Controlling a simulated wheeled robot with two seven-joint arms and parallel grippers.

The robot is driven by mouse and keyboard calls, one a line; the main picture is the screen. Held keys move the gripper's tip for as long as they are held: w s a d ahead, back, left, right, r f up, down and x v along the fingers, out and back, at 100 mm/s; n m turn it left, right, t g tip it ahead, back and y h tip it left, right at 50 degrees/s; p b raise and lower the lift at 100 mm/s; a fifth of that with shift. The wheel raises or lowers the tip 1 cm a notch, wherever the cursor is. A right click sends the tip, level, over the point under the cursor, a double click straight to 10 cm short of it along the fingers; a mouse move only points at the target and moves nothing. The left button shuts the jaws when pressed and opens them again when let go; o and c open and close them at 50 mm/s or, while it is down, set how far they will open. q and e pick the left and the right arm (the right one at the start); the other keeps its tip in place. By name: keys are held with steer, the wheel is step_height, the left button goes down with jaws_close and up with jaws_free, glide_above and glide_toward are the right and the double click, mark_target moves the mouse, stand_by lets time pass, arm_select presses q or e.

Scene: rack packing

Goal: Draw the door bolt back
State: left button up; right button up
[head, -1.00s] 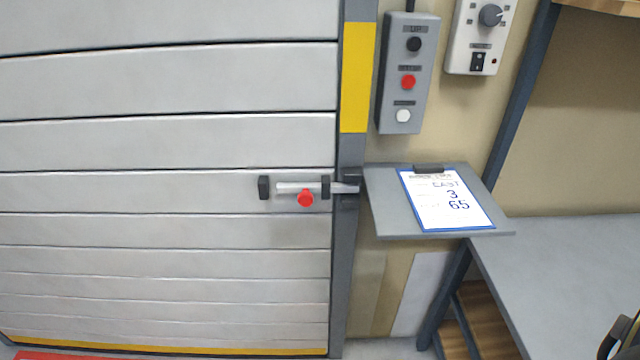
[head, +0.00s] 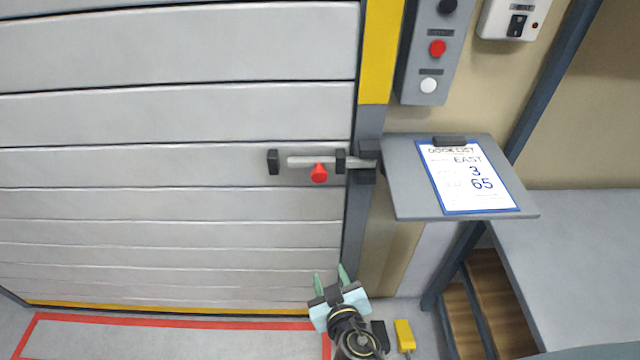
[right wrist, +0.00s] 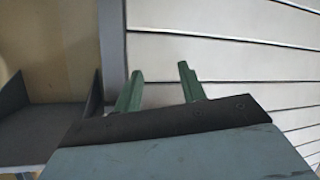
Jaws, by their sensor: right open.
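The door bolt (head: 305,161) is a grey metal bar with a red knob (head: 319,173), lying level on the pale slatted door (head: 180,165). It runs through black brackets, and its right end reaches into the dark keeper (head: 367,162) on the door frame. My right gripper (head: 330,272) is below the bolt, apart from it, in front of the door's lower right part. Its two green fingers are spread and empty; they also show in the right wrist view (right wrist: 160,88), pointing toward the door and frame. The bolt is not visible in the right wrist view. My left gripper is out of view.
A grey shelf (head: 400,190) with a clipboard (head: 468,178) juts out right of the keeper. A button box (head: 432,60) hangs above it. A grey table (head: 570,235) stands at right. A yellow object (head: 404,335) is on the floor beside my right arm.

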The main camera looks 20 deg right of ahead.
mark_target(320, 179)
step_height(320, 179, up, 16)
steer(key=w+f+m+t+h, duration=0.1)
steer(key=w+m+t+h, duration=0.1)
steer(key=t, duration=0.2)
steer(key=w+p, duration=0.1)
steer(key=w, duration=0.3)
steer(key=w+d+p, duration=0.1)
steer(key=w, duration=0.4)
steer(key=w+d+p, duration=0.1)
steer(key=w, duration=0.3)
steer(key=shift+w+d+r+p, duration=0.1)
steer(key=shift+w+r+p, duration=0.2)
steer(key=shift+p, duration=0.1)
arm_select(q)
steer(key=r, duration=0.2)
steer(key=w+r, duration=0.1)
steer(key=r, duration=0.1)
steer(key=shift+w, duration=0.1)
arm_select(e)
steer(key=shift+s, duration=0.1)
jaws_close()
